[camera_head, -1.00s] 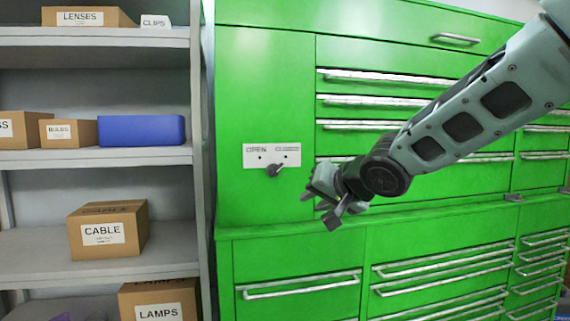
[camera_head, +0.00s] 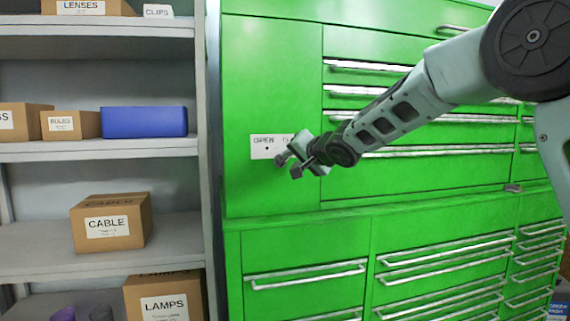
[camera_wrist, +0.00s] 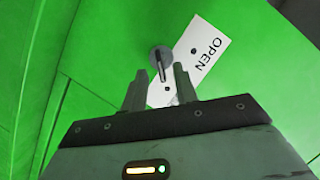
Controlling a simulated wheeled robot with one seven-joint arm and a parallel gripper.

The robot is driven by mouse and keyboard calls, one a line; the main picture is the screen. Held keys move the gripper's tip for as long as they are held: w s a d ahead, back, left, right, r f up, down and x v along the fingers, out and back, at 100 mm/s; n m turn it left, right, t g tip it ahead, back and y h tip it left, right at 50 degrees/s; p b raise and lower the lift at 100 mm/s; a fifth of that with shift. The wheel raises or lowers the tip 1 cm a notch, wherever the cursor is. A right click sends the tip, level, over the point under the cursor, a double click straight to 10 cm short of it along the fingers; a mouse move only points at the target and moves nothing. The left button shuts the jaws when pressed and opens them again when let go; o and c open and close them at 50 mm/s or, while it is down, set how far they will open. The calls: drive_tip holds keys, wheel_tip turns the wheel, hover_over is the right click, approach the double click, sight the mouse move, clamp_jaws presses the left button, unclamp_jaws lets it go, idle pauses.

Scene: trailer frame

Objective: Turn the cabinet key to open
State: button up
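The green cabinet (camera_head: 270,80) has a white label plate (camera_head: 261,153) reading OPEN on its left; its right part is covered by my gripper in the head view. The plate shows tilted in the wrist view (camera_wrist: 187,72). The grey key (camera_wrist: 160,62) sits in a round lock beside the plate, its grip pointing towards the dot farther from OPEN. My gripper (camera_head: 289,167) is in front of the lock and hides the key in the head view. In the wrist view my gripper (camera_wrist: 159,82) is open, with the key just beyond and between its fingertips. Contact is not visible.
A grey shelf unit (camera_head: 100,153) with boxes and a blue bin (camera_head: 145,122) stands to the left of the cabinet. Drawer handles (camera_head: 305,276) stick out below and to the right of the lock. A ledge (camera_head: 420,198) runs under the upper drawers.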

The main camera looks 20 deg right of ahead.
sight(287, 160)
drive_tip(key=x, duration=0.5)
drive_tip(key=shift+p, duration=0.3)
clamp_jaws()
